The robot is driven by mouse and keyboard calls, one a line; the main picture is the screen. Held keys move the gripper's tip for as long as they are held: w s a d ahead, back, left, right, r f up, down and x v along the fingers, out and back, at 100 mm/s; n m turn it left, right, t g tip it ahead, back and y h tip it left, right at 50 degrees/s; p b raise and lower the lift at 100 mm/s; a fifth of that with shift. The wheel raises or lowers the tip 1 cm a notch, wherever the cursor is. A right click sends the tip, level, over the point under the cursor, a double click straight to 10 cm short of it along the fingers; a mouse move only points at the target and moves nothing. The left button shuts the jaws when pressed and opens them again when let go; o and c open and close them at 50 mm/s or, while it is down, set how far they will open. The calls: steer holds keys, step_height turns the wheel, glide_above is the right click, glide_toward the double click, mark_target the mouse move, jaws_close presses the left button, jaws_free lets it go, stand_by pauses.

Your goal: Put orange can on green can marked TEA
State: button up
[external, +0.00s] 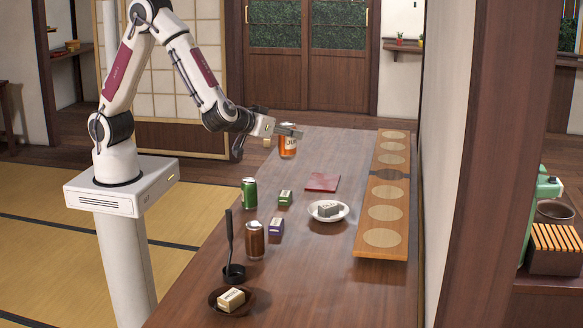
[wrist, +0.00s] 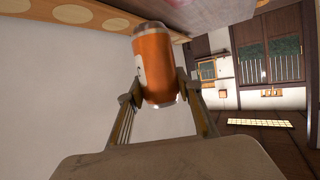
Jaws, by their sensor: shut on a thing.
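The orange can (external: 288,149) is at the far end of the table in the external view. My gripper (external: 291,132) is shut on it near its top. In the wrist view the orange can (wrist: 155,65) sits between the two fingers of my gripper (wrist: 158,90). I cannot tell whether its base touches the table. The green can (external: 249,193) stands upright on the table's left side, nearer the camera and apart from my gripper. Its marking is too small to read. Nothing rests on its top.
A white bowl (external: 343,213) holds a grey block. A long board (external: 367,241) lies right. A red cloth (external: 322,182) lies mid-table.

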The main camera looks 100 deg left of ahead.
steer(key=s+a+n+g+y, duration=0.2)
steer(key=s+a+n+g, duration=0.2)
steer(key=s, duration=1)
steer(key=shift+a+f+g, duration=0.3)
steer(key=shift+a+g, duration=0.1)
steer(key=shift+a, duration=0.45)
steer(key=shift+f, duration=2.95)
steer(key=shift+f, duration=0.1)
steer(key=shift+f, duration=1.95)
steer(key=shift+f, duration=0.15)
